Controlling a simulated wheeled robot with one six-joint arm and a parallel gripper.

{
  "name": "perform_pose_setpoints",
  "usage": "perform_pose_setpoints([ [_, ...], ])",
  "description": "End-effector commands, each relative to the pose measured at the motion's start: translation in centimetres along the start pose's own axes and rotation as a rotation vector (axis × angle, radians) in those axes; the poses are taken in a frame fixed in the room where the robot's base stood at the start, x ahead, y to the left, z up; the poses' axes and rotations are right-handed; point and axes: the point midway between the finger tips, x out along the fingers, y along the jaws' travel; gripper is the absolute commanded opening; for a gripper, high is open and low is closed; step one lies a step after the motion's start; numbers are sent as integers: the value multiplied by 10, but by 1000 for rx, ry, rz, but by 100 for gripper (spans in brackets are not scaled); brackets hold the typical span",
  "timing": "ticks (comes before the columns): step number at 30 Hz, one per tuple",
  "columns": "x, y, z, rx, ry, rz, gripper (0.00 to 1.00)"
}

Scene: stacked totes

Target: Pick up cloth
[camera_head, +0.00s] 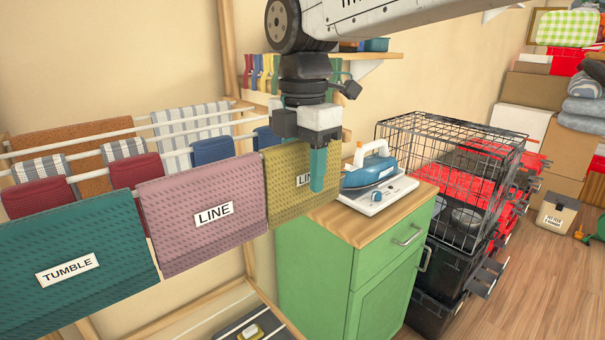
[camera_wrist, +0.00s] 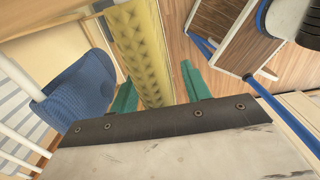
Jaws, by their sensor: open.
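A yellow cloth (camera_head: 284,190) with a partly covered white label hangs over the drying rack's front rail, at its right end. A mauve cloth (camera_head: 190,215) labelled LINE and a teal cloth (camera_head: 60,280) labelled TUMBLE hang to its left. My gripper (camera_head: 318,188) points down at the yellow cloth's right part, with one teal finger showing in front of it. In the wrist view, the two green fingers of my gripper (camera_wrist: 158,88) are apart, and the yellow cloth (camera_wrist: 143,45) shows between them. I cannot tell whether they touch it.
Blue (camera_head: 212,150) and dark red (camera_head: 150,168) cloths hang on rails behind. A green cabinet (camera_head: 330,280) with an iron (camera_head: 372,165) on it stands close right of the yellow cloth. A black wire crate (camera_head: 440,195) is beyond. Open wooden floor lies at the right.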

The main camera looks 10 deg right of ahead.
Motion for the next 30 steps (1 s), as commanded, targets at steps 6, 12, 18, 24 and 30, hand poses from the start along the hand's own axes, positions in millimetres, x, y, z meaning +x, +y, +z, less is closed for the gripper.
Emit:
perform_pose_setpoints([
  [6, 2, 0, 0, 0, 0, 1, 47],
  [12, 2, 0, 0, 0, 0, 1, 3],
  [18, 2, 0, 0, 0, 0, 1, 0],
  [24, -1, 0, 0, 0, 0, 1, 0],
  [30, -20, 0, 0, 0, 0, 3, 0],
])
